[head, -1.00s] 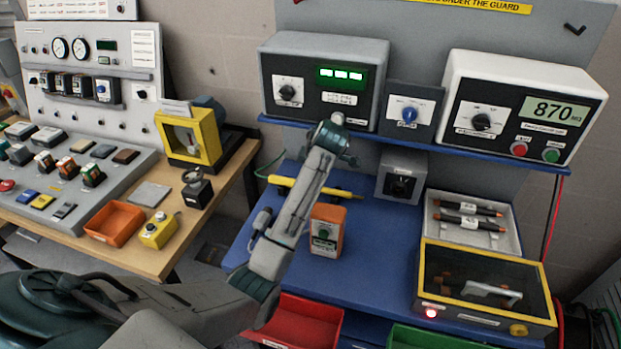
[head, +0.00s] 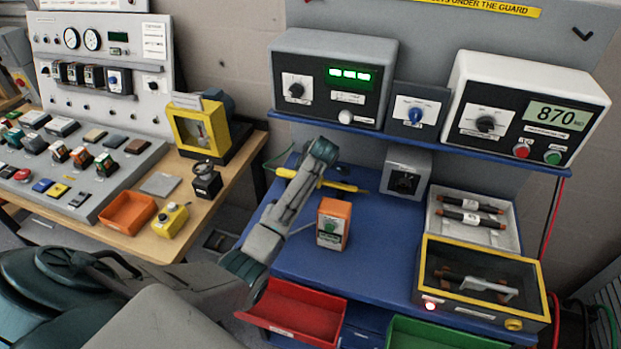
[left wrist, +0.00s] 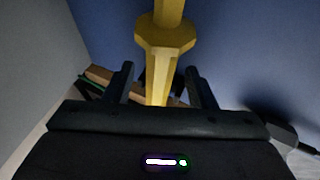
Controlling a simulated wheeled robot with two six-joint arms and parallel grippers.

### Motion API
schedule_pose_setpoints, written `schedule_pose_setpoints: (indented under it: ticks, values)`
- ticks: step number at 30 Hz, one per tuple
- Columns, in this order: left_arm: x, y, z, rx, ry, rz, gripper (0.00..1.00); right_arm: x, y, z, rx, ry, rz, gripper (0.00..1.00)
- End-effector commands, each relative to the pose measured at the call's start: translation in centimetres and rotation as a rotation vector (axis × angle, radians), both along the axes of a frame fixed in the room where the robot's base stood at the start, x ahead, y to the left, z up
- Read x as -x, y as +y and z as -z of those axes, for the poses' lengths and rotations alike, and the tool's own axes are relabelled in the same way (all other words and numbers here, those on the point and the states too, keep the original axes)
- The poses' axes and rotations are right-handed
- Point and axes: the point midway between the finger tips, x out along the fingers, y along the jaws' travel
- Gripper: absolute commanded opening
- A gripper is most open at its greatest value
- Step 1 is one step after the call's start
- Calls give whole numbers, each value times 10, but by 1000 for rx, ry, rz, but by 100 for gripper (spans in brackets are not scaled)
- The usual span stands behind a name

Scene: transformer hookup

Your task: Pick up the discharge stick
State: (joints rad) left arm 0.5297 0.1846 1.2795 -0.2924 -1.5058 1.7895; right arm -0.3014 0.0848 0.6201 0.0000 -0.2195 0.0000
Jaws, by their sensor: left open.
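The discharge stick (head: 338,186) is a yellow rod with a thin dark tip. It lies at the back left of the blue bench, partly hidden behind my left arm. In the left wrist view its yellow shaft and wide collar (left wrist: 165,40) run down between the fingers. My left gripper (left wrist: 159,75) is open, with one finger on each side of the shaft and a gap visible to both. In the head view my left arm hides the fingers. My right gripper is not in view.
An orange-topped meter (head: 333,224) stands on the blue bench just right of my left arm. A grey box (head: 405,172) stands behind it. A yellow-framed case (head: 530,308) and a tray of dark rods (head: 513,235) are at the right. A shelf with instruments (head: 420,130) overhangs the back.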

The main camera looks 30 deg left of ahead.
Motion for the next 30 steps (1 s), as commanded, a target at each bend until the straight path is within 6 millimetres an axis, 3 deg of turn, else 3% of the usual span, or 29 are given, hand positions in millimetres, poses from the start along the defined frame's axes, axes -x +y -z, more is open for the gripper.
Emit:
schedule_pose_setpoints:
  ticks: [2, 9, 20, 29, 30]
  values:
    - [0, 0, 0, 0, 0, 0, 49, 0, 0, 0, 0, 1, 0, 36]
    - [0, 0, 0, 0, 0, 0, 2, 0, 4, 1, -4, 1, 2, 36]
    - [-1, 0, -3, 0, -2, 0, 2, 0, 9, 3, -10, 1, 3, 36]
    - [-2, 0, -33, -3, -6, 0, 2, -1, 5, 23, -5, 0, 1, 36]
    - [2, 7, -34, -5, -3, -3, 2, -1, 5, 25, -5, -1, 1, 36]
